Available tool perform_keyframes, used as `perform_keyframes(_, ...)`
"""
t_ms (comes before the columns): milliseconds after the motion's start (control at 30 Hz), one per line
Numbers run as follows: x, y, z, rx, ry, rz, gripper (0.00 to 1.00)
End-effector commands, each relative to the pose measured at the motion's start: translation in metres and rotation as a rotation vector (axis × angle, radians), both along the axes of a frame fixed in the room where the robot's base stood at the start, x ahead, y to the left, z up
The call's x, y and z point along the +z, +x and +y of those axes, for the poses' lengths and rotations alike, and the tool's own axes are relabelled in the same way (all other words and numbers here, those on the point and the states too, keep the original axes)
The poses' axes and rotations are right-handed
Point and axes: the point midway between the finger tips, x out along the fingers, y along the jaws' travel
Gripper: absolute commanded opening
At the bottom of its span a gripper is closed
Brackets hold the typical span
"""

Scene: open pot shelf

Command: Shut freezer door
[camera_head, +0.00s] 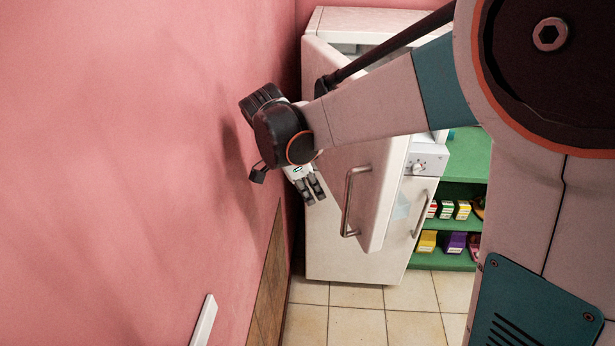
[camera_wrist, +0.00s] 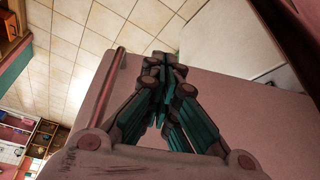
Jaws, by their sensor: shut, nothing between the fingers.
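The white freezer (camera_head: 345,255) stands in the back corner against the pink wall. Its door (camera_head: 376,165) is swung open toward me, with a grey bar handle (camera_head: 348,205) on its outer face. In the head view my gripper (camera_head: 312,192) is left of the door, between it and the wall, pointing down. In the wrist view my gripper (camera_wrist: 166,62) is shut and empty over the door's face (camera_wrist: 250,110). The handle (camera_wrist: 112,90) shows left of the fingers. I cannot tell whether the fingers touch the door. My arm hides part of the freezer.
The pink wall (camera_head: 130,150) is close on the left of my gripper. Tiled floor (camera_head: 360,325) in front is clear.

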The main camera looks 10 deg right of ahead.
Motion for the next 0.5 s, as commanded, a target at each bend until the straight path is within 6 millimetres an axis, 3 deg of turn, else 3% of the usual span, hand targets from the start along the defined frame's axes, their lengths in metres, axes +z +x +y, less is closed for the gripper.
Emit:
perform_keyframes(400, -0.077, 0.003, -0.030, 0.002, 0.002, -0.001, 0.00)
perform_keyframes(500, -0.073, 0.003, -0.048, -0.001, 0.002, 0.000, 0.00)
